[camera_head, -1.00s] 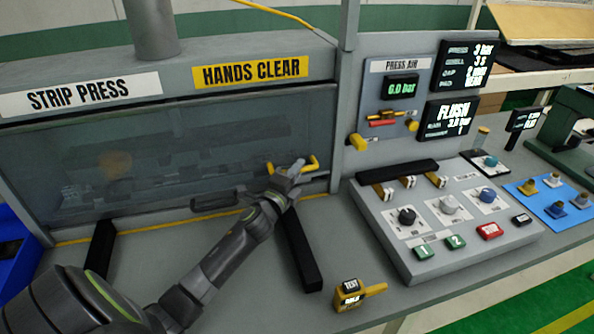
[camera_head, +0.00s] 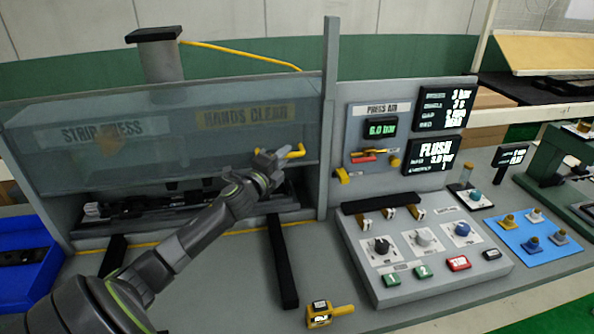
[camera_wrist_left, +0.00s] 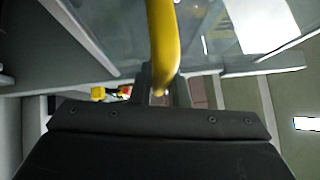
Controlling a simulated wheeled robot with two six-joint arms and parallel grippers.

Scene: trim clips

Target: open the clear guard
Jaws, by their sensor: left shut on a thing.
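The clear guard (camera_head: 190,160) of the strip press is a tinted see-through panel, now raised over the press front. The STRIP PRESS and HANDS CLEAR labels show through it. Below its lower edge the press opening (camera_head: 150,206) shows dark parts inside. A yellow handle (camera_head: 295,151) sits at the guard's lower right. My left gripper (camera_head: 268,158) is shut on this handle. In the left wrist view the yellow handle (camera_wrist_left: 163,45) runs down between the fingers of my left gripper (camera_wrist_left: 160,92). My right gripper is in no view.
The control box (camera_head: 425,250) with knobs and buttons stands right of the press. A yellow tag block (camera_head: 328,315) lies on the bench in front. Two black bars (camera_head: 282,262) extend from the press. A blue bin (camera_head: 25,250) is at the left.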

